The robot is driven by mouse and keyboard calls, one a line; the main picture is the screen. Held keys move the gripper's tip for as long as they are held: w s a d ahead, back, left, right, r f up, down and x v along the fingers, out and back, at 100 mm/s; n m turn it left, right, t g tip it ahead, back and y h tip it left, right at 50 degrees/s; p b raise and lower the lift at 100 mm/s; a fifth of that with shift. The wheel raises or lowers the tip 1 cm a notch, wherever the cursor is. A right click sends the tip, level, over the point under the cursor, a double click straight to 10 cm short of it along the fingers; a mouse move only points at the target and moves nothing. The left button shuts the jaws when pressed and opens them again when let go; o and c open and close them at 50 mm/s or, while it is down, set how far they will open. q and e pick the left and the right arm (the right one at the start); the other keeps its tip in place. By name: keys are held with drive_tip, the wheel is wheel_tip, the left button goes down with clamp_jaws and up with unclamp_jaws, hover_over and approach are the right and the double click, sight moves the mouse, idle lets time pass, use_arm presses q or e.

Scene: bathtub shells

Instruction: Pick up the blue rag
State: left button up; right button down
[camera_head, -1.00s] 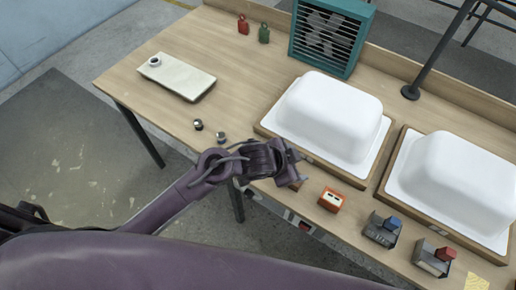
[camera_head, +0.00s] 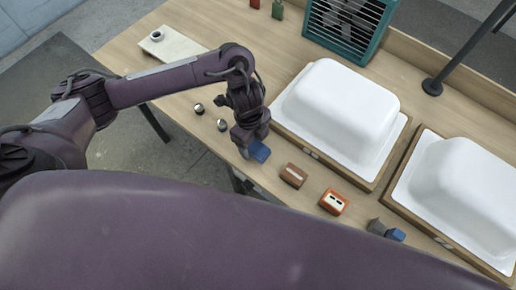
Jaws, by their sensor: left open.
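A small blue piece, which looks like the blue rag (camera_head: 260,152), shows at the front edge of the table (camera_head: 178,92), right at the tips of my left gripper (camera_head: 250,146). The gripper points down over it and covers part of it. The gripper is open. I cannot tell whether its fingers touch the rag or stand around it. My right gripper is out of view.
A brown block (camera_head: 293,175) and an orange block (camera_head: 333,202) lie just right of the gripper. Two small cups (camera_head: 222,125) stand to its left. Two white tub shells (camera_head: 340,105) on wooden frames fill the right. A grey tool with a blue part (camera_head: 395,235) lies farther right.

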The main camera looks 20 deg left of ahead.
sight(258, 148)
use_arm(q)
drive_tip(key=f, duration=0.3)
drive_tip(key=shift+w+d+f, duration=0.1)
drive_tip(key=shift+d+f, duration=0.25)
drive_tip(key=shift+f, duration=0.4)
use_arm(e)
drive_tip(key=shift+w+a+f, duration=0.1)
drive_tip(key=shift+w+a, duration=0.3)
drive_tip(key=shift+w, duration=0.05)
use_arm(q)
drive_tip(key=c, duration=1.1)
drive_tip(key=shift+o, duration=0.2)
use_arm(e)
drive_tip(key=shift+d, duration=0.35)
